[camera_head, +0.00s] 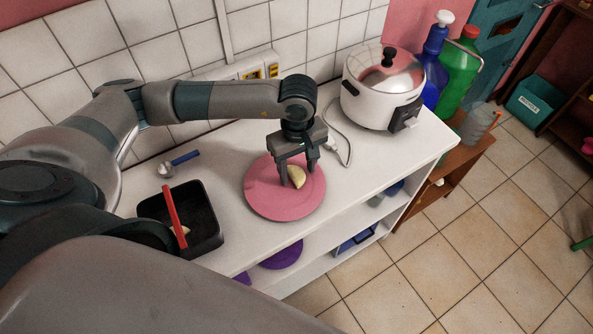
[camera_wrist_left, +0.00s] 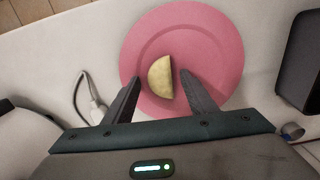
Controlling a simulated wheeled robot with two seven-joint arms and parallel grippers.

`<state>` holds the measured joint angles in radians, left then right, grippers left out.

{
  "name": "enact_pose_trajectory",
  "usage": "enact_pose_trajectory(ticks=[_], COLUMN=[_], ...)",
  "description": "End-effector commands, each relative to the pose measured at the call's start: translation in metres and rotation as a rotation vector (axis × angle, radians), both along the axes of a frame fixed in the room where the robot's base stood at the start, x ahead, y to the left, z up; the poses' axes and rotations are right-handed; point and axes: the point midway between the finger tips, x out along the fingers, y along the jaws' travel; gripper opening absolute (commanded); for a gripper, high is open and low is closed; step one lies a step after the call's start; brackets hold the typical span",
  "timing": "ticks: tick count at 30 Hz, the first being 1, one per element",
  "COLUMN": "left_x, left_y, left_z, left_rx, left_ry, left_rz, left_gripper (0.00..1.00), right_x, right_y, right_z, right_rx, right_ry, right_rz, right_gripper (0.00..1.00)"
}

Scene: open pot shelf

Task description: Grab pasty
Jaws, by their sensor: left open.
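The pasty (camera_head: 297,177) is a pale yellow half-moon piece on a round pink plate (camera_head: 262,202) on the white counter. It also shows in the left wrist view (camera_wrist_left: 160,77), near the middle of the plate (camera_wrist_left: 215,50). My left gripper (camera_head: 291,183) is over the plate with its fingers pointing down. In the left wrist view the open left fingers (camera_wrist_left: 157,92) lie on either side of the pasty, with a gap visible on the left. I cannot tell how far the fingertips are above the plate. My right gripper is not in view.
A small blue-handled tool (camera_head: 184,158) lies near the wall.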

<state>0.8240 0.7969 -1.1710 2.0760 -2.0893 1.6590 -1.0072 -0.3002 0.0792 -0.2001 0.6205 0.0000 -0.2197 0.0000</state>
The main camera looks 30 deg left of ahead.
Motion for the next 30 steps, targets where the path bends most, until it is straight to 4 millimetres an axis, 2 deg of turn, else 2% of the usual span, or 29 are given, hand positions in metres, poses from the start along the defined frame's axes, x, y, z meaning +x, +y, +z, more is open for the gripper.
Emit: enact_pose_trajectory(ticks=[12, 14, 18, 30], left_x=[0.0000, 0.0000, 0.0001, 0.0006], left_y=[-0.0001, -0.0001, -0.0001, -0.0002], left_z=[-0.0003, -0.0003, -0.0002, 0.0025], left_rx=[0.000, 0.000, 0.000, -0.001], left_ry=[0.000, 0.000, 0.000, -0.002], left_rz=[0.000, 0.000, 0.000, 0.001], left_gripper=[0.51, 0.40, 0.08, 0.07], right_x=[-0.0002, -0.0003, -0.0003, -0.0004], right_y=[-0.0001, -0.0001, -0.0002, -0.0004], right_z=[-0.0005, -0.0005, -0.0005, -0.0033], right_rx=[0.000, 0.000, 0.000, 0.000], right_ry=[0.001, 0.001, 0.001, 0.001], right_rz=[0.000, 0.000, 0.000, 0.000], right_gripper=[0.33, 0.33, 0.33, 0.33])
